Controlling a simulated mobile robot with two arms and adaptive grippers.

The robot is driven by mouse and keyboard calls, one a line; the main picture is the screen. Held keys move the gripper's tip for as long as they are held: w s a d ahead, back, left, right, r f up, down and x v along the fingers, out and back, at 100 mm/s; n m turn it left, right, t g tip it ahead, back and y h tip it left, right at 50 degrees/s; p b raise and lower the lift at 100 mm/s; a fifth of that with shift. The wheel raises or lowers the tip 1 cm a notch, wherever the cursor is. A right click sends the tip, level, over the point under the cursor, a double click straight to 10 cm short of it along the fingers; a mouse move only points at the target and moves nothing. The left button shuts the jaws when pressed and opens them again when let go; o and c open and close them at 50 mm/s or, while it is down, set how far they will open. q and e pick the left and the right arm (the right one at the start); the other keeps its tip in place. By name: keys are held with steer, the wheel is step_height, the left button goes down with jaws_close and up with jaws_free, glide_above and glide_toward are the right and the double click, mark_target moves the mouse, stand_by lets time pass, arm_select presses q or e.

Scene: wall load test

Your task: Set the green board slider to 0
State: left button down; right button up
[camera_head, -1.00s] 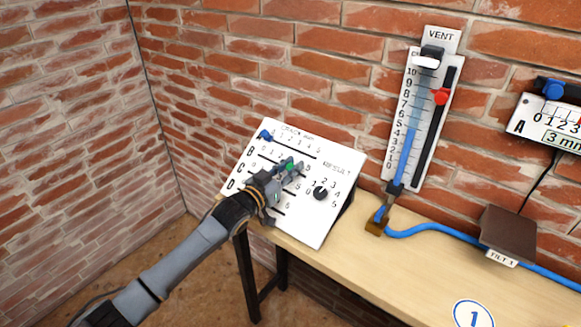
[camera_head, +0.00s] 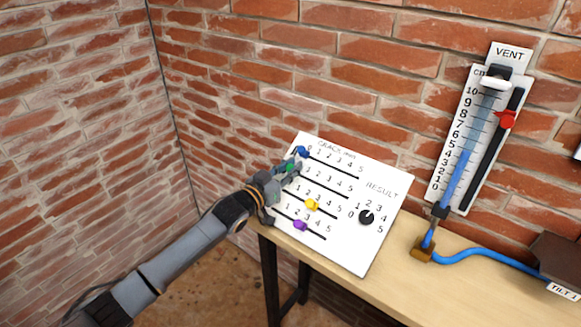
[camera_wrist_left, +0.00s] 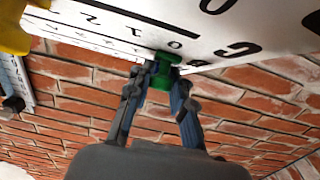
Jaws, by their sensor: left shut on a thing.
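The white slanted board (camera_head: 340,247) has several slider rows marked with numbers. The green slider (camera_head: 291,167) is at the left end of the second row. My left gripper (camera_head: 284,175) is shut on it and hides part of the row's left end. In the left wrist view the green slider (camera_wrist_left: 166,66) is between the two fingertips of my left gripper (camera_wrist_left: 164,82), near a printed 0 and left of a letter C. My right gripper is not in view.
A blue slider (camera_head: 302,152), yellow slider (camera_head: 312,205) and purple slider (camera_head: 300,225) sit on the other rows. A black RESULT knob (camera_head: 366,217) is at the board's right. A VENT gauge (camera_head: 475,140) hangs on the brick wall. A blue hose (camera_head: 490,254) crosses the wooden table (camera_head: 405,285).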

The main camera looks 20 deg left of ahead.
arm_select(q)
steer(key=shift+a+y, duration=0.15)
steer(key=shift+y, duration=0.15)
steer(key=c, duration=1.3)
jaws_free()
steer(key=shift+o, duration=0.6)
steer(key=shift+a, duration=0.35)
steer(key=shift+s+d, duration=0.1)
steer(key=shift+d, duration=0.1)
steer(key=shift+s, duration=0.1)
steer(key=v, duration=1.2)
steer(key=shift+a+f, duration=0.15)
steer(key=shift+a, duration=0.05)
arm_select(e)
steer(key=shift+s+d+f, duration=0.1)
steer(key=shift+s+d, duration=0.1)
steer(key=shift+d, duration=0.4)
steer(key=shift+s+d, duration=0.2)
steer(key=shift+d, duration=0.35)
